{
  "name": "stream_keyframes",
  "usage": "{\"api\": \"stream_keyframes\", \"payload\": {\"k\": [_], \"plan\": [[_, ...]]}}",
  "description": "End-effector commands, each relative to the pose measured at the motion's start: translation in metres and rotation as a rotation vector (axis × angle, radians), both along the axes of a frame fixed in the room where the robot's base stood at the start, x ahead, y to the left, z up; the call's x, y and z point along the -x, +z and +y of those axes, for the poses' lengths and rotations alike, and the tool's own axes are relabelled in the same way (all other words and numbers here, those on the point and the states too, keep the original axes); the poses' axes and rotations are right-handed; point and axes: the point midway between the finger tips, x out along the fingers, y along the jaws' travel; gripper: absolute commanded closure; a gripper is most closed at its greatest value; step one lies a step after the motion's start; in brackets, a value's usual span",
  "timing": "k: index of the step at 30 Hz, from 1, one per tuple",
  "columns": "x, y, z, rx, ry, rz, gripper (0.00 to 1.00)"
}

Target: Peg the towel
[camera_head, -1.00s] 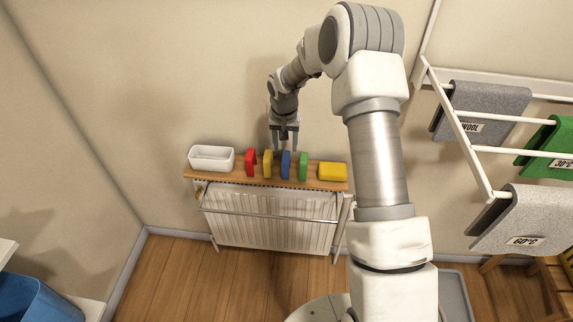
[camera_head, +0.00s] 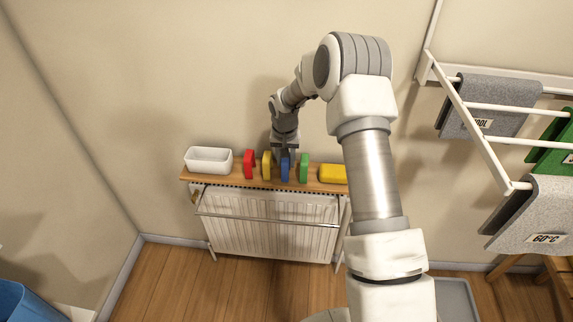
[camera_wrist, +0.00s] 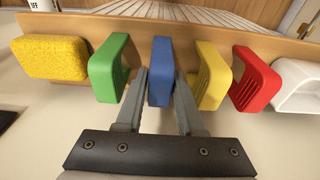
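Four coloured peg-like blocks stand upright on a wooden shelf (camera_head: 226,178): red (camera_head: 249,164), yellow (camera_head: 267,165), blue (camera_head: 285,168) and green (camera_head: 303,168). My gripper (camera_head: 285,154) is at the blue one. In the wrist view its two fingers (camera_wrist: 160,82) are open, one on each side of the blue block (camera_wrist: 160,60), with small gaps showing.
A white tub (camera_head: 208,159) stands at the shelf's left end and a yellow sponge (camera_head: 333,174) at its right. A white radiator (camera_head: 270,222) with a rail is below. The neighbouring blocks are close to my fingers. A blue bin (camera_head: 25,305) is at lower left.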

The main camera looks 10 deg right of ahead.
Motion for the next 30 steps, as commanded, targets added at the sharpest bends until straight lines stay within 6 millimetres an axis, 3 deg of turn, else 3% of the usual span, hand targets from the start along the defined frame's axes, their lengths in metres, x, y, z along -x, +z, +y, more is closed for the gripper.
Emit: {"api": "stream_keyframes", "payload": {"k": [1, 6, 13, 30], "plan": [[0.000, 0.000, 0.000, 0.000, 0.000, 0.000, 0.74], [0.000, 0.000, 0.000, 0.000, 0.000, 0.000, 1.00], [0.000, 0.009, 0.000, 0.000, 0.000, -0.001, 1.00], [0.000, 0.066, 0.000, 0.000, 0.000, 0.000, 1.00]]}}
